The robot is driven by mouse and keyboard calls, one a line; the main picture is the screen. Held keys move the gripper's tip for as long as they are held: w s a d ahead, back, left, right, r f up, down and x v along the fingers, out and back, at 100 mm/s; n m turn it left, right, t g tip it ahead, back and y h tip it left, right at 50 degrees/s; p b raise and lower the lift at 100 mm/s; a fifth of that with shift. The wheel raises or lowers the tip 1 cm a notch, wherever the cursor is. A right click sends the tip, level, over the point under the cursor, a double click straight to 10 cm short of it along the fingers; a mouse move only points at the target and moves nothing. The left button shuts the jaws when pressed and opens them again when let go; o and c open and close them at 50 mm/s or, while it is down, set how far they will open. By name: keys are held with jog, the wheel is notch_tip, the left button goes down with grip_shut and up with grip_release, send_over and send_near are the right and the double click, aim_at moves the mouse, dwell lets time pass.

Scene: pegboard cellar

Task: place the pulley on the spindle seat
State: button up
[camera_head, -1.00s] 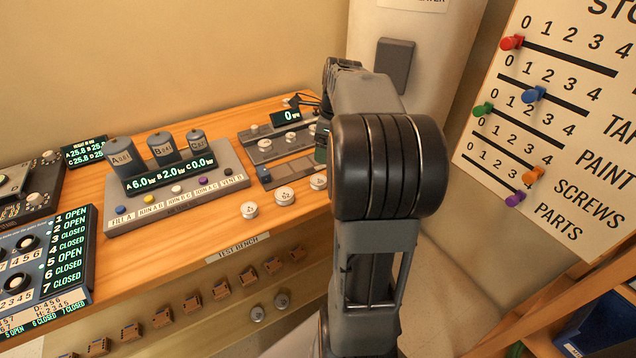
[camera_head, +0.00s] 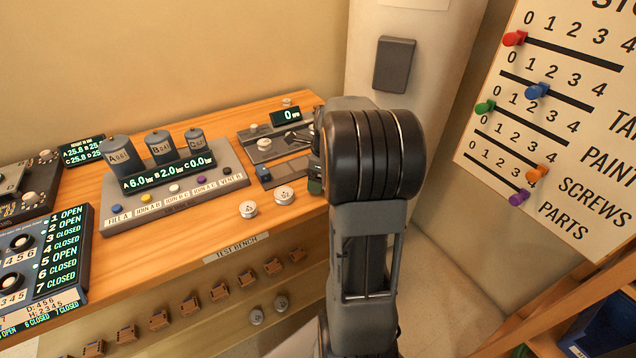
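Two pale round discs, which look like pulleys, lie on the wooden bench top: one at the left (camera_head: 249,209) and one at the right (camera_head: 284,195). Their markings are too small to read surely. Behind them is a grey bench unit (camera_head: 247,141) with a small readout showing 0 and light round parts on it. I cannot tell which part is the spindle seat. My arm covers the right end of this unit. My gripper's fingers are hidden behind my arm, so I cannot see whether they hold anything.
A grey panel with three canisters (camera_head: 162,147) and buttons stands left of the unit. A dark valve panel (camera_head: 67,245) is at the far left. A pegged board (camera_head: 560,110) hangs at the right. The front strip of bench is clear.

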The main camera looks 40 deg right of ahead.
jog(key=shift+f, duration=0.2)
jog(key=shift+c, duration=0.3)
jog(key=c, duration=1)
jog(key=shift+c, duration=0.2)
jog(key=shift+r, duration=0.15)
